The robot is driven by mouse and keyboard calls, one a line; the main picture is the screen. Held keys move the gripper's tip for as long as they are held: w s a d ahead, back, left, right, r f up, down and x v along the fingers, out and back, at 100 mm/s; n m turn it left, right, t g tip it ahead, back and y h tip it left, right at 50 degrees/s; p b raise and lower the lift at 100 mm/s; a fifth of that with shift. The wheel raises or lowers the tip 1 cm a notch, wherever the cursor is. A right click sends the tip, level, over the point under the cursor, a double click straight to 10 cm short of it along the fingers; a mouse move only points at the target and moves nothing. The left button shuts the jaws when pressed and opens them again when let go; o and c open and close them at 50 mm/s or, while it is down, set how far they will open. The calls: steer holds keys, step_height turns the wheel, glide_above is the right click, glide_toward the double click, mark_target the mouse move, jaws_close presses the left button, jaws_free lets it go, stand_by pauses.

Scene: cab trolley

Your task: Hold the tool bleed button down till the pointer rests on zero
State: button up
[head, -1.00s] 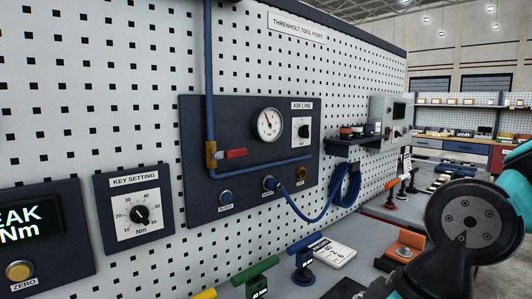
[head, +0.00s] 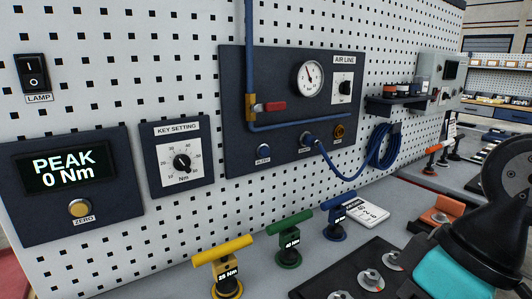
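The air line panel (head: 235,110) is dark blue and hangs on the pegboard. The bleed button (head: 264,153) is a small blue-grey round button low on it, with a small label that seems to read BLEED. Nothing touches it. The round white gauge (head: 308,77) sits above and to its right. Its thin pointer slants upward, but its scale is too small to read.
A red-handled valve (head: 270,107) sits on the blue pipe above the button. A coiled blue hose (head: 382,147) hangs at right. Yellow (head: 222,251), green (head: 289,230) and blue (head: 338,203) T-handled tools stand on the bench below. A PEAK display (head: 68,172) reads 0 Nm at left.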

jaws_close()
stand_by(1.5)
